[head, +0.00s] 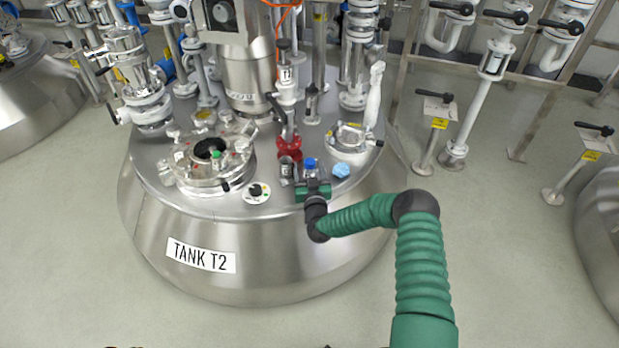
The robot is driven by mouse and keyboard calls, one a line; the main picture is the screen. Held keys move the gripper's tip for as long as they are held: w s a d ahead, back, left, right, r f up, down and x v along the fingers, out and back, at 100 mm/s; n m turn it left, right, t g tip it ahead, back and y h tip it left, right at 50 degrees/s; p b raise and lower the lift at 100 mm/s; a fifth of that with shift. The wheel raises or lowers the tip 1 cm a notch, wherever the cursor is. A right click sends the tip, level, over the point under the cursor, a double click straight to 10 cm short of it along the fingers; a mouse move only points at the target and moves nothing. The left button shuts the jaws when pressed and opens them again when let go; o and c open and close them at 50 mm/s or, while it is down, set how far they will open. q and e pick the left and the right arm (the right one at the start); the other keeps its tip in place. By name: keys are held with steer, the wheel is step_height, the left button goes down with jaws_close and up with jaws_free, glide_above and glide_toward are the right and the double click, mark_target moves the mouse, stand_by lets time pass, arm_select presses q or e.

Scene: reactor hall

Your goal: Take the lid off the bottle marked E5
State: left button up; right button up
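A small bottle with a blue cap (310,163) stands on the top of the tank, right of the red valve piece. Its lower part is hidden behind my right gripper, and I cannot read any mark on it. My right gripper (312,181), at the end of the green-sleeved arm from the lower right, is right at the near side of this bottle. Its fingers are too small and covered to show whether they are closed on it. A light blue crumpled-looking item (341,170) lies just right of it. My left gripper is not in view.
The steel tank T2 (290,260) carries a round hatch (185,180) at left, a smaller hatch (348,139) at right, a red valve piece (289,149) and a black-knobbed dial (256,193). Pipes crowd the back.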

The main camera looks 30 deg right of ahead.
steer(key=shift+d+f, duration=0.1)
steer(key=shift+d, duration=0.1)
steer(key=c, duration=0.5)
steer(key=shift+a, duration=0.2)
jaws_close()
steer(key=shift+d+r, duration=0.1)
steer(key=shift+r, duration=0.1)
